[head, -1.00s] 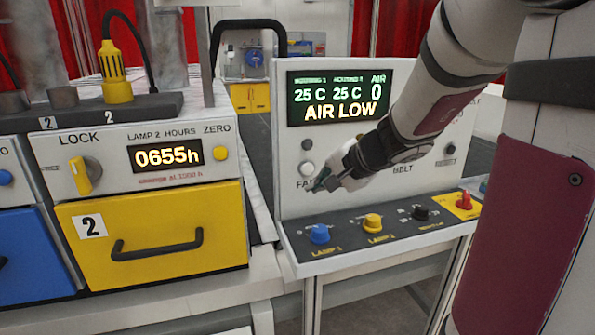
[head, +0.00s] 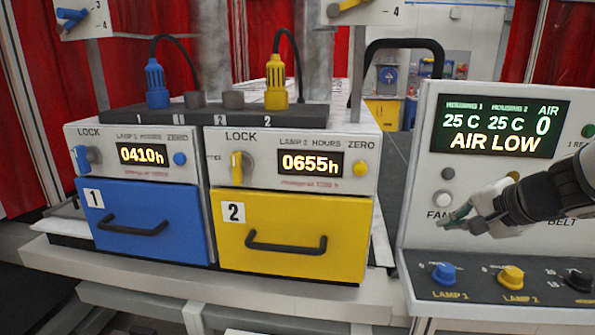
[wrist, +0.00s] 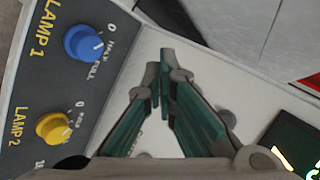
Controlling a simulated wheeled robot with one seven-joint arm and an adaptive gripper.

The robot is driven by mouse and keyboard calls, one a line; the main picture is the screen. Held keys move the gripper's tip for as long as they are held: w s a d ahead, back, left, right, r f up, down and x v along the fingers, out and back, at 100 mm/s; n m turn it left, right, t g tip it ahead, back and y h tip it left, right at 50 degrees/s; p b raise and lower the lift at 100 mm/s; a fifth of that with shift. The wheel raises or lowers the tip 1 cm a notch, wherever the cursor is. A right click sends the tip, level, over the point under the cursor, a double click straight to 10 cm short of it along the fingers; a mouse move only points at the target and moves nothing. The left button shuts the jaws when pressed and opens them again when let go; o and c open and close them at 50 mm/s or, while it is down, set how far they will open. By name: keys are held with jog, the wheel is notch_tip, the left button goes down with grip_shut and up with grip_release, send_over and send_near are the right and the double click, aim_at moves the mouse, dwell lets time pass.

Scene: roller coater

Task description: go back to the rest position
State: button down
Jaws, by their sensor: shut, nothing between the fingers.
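My gripper (head: 455,218) is at the right of the head view, in front of the control panel (head: 412,225), near its FAN label. In the wrist view my gripper (wrist: 163,62) has its green fingers together with nothing between them. The blue LAMP 1 knob (head: 444,273) and the yellow LAMP 2 knob (head: 510,278) sit on the sloped ledge below the gripper. In the wrist view the blue knob (wrist: 83,43) and the yellow knob (wrist: 54,128) lie left of the fingers, apart from them. The display (head: 500,128) reads AIR LOW.
A blue drawer (head: 145,215) and a yellow drawer (head: 290,235) are shut, under hour readouts of 0410h and 0655h. Blue (head: 156,85) and yellow (head: 276,80) plugs stand on the dark bar above. A black knob (head: 577,281) is at the ledge's right.

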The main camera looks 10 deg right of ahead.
jog(key=s+a+r+n+g+y, duration=0.1)
jog(key=s+a+n+g, duration=0.1)
jog(key=s+a+n, duration=0.45)
jog(key=s+a+r+n+g+y, duration=0.1)
jog(key=s+a, duration=0.2)
jog(key=a, duration=0.7)
jog(key=s+a+n+g+h, duration=0.1)
jog(key=s+n+g+h, duration=0.1)
jog(key=s+n, duration=0.4)
jog(key=s+h, duration=0.1)
jog(key=s, duration=0.4)
jog(key=shift+f+h, duration=0.3)
jog(key=shift+f, duration=0.05)
